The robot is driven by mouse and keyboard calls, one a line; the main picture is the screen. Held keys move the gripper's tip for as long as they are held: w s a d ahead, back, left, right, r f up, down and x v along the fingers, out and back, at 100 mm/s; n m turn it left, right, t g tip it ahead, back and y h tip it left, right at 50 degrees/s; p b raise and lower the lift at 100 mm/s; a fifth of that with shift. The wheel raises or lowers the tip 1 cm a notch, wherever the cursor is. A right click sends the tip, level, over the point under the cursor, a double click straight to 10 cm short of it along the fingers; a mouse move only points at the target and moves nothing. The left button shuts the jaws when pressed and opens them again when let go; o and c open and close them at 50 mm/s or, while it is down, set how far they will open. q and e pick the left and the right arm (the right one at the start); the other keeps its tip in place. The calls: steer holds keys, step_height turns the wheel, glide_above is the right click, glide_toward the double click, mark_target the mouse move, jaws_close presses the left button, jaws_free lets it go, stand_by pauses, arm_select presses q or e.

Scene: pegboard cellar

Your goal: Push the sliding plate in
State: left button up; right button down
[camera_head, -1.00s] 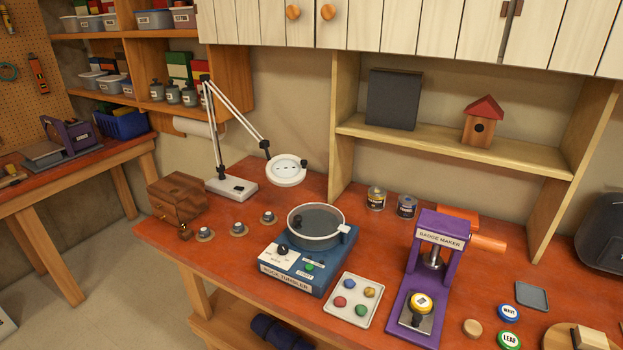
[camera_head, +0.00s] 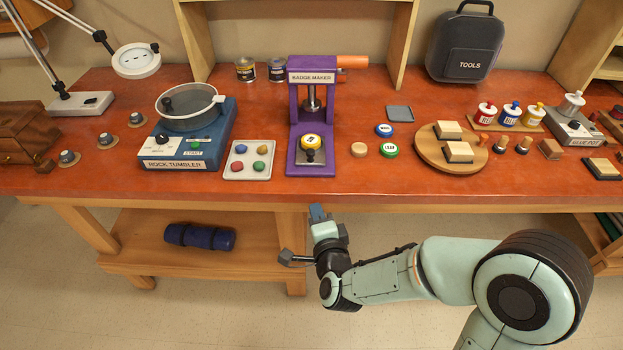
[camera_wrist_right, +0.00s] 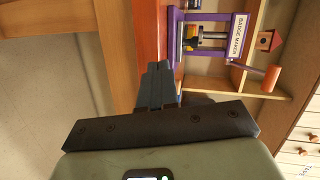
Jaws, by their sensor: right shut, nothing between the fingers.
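The purple badge maker (camera_head: 294,105) stands upright on the red bench top and also shows sideways in the right wrist view (camera_wrist_right: 238,36). Its grey sliding plate (camera_head: 316,170) lies at the front of the base, with a dark knob and a yellow badge (camera_head: 311,142) on it. The badge sits forward of the press stem. My right gripper (camera_head: 317,211) is shut and empty, just in front of the bench's front edge, below the plate in the picture and apart from it. Its closed fingers show in the wrist view (camera_wrist_right: 158,78). My left gripper is not in view.
A tray of coloured stones (camera_head: 232,172) and the rock tumbler (camera_head: 187,151) stand left of the badge maker. A wooden disc (camera_head: 359,149) and round badges (camera_head: 389,150) lie to its right. The bench edge (camera_head: 400,197) runs between my gripper and the bench top.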

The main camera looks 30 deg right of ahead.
step_height(320, 180, up, 4)
steer(key=s+m+t+h, duration=0.1)
steer(key=m, duration=0.1)
steer(key=p, duration=0.3)
glide_toward(314, 154)
steer(key=shift+h, duration=0.3)
steer(key=x, duration=0.4)
steer(key=a+x, duration=0.1)
steer(key=x, duration=0.1)
steer(key=shift+w+d+f, duration=0.1)
steer(key=shift+w+f, duration=0.2)
steer(key=shift+w, duration=0.15)
steer(key=shift+d+r+b+x, duration=0.1)
steer(key=shift+d+b+x, duration=0.1)
steer(key=shift+x, duration=1)
steer(key=shift+d+r+b+x, duration=0.1)
steer(key=shift+d+b+x, duration=0.1)
steer(key=shift+x, duration=0.95)
steer(key=shift+s, duration=0.1)
